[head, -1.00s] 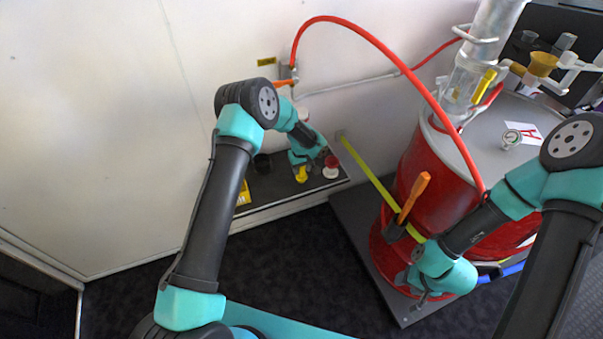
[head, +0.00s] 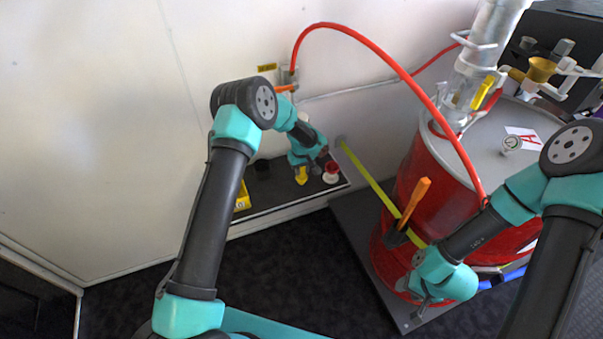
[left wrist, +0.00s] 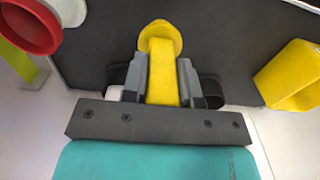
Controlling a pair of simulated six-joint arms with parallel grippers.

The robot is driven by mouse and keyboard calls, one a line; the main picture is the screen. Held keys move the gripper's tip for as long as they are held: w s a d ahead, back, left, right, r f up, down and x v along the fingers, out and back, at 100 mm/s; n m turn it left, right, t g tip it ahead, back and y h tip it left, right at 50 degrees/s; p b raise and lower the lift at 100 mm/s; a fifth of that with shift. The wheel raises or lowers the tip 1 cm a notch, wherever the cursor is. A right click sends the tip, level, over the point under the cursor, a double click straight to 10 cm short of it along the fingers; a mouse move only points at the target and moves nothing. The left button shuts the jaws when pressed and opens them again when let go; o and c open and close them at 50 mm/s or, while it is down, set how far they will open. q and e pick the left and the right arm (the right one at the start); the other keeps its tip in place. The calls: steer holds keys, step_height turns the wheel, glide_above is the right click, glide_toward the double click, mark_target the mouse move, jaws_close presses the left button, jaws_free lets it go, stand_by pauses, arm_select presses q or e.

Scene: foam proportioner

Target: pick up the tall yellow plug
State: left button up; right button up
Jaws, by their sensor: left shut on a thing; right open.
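The tall yellow plug (left wrist: 161,70) is between the two fingers of my left gripper (left wrist: 161,88) in the left wrist view, with its flared round end showing past the fingertips. My left gripper is shut on it, over the dark shelf. In the head view the plug (head: 301,175) shows as a small yellow piece just below my left gripper (head: 302,167). I cannot tell whether it touches the shelf. My right gripper (head: 425,295) is open and empty, in front of the red drum, partly hidden by its own wrist.
A red and white cap (head: 331,172) stands right of the plug on the dark shelf (head: 275,190). Another yellow piece (head: 243,197) is to the left. The red drum (head: 430,180), with a red hose (head: 400,70) arching above it, fills the right. An orange-handled tool (head: 413,202) hangs on the drum's yellow strap.

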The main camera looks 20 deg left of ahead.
arm_select(q)
steer(key=s+d+r, duration=0.1)
steer(key=s+d, duration=0.1)
steer(key=s, duration=0.5)
steer(key=s+d+r, duration=0.1)
steer(key=s+d, duration=0.1)
steer(key=s, duration=0.6)
steer(key=shift+s+d+r, duration=0.15)
steer(key=shift+s+d, duration=0.05)
steer(key=shift+s, duration=0.05)
